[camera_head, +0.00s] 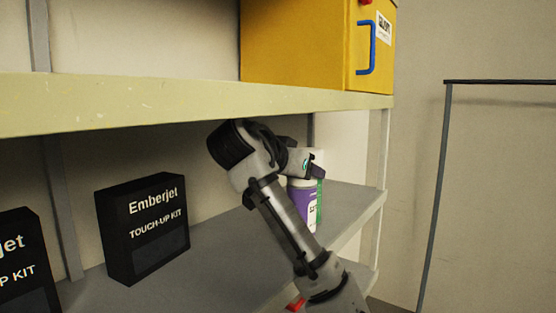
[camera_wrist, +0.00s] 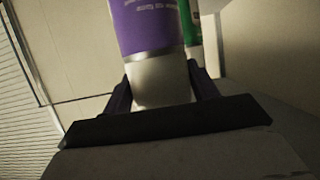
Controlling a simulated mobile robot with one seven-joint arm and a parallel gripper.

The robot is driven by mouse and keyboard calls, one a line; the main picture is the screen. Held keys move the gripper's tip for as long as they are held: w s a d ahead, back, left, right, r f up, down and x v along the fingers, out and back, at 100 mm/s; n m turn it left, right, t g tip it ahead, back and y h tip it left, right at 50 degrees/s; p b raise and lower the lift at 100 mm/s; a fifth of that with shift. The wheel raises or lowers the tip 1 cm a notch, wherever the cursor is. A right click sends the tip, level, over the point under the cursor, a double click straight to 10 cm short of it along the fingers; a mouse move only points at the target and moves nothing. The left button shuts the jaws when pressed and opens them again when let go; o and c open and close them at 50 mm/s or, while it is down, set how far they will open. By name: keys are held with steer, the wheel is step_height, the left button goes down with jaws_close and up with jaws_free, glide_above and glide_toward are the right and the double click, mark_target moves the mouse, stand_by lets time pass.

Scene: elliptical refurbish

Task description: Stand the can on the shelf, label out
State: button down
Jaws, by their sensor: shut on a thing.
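The can (camera_head: 302,207) is purple with a white band and pale lettering. In the head view it stands near the right end of the middle shelf (camera_head: 222,259), partly hidden by my arm. I cannot tell whether its base touches the shelf. In the wrist view the purple can (camera_wrist: 148,25) rises between the two fingers of my gripper (camera_wrist: 160,88), which are shut on its white lower part. Lettering shows on the side facing the wrist camera. In the head view my gripper (camera_head: 314,170) is small and partly hidden at the can's top.
A green item (camera_wrist: 190,25) stands right beside the can. Black Emberjet touch-up kit boxes (camera_head: 142,228) stand on the shelf to the left. The upper shelf board (camera_head: 180,104) passes close above my arm and carries a yellow box (camera_head: 300,45). The shelf between the kits and my arm is clear.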

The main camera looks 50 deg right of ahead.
steer(key=w+p, duration=0.1)
steer(key=w, duration=0.1)
steer(key=w+p, duration=0.1)
steer(key=w, duration=0.2)
steer(key=shift+w+a+p, duration=0.2)
steer(key=shift+w+p, duration=0.05)
steer(key=shift+p, duration=0.1)
steer(key=shift+f, duration=0.1)
steer(key=shift+w+f, duration=0.1)
steer(key=shift+f, duration=0.05)
steer(key=shift+c, duration=2.1)
jaws_free()
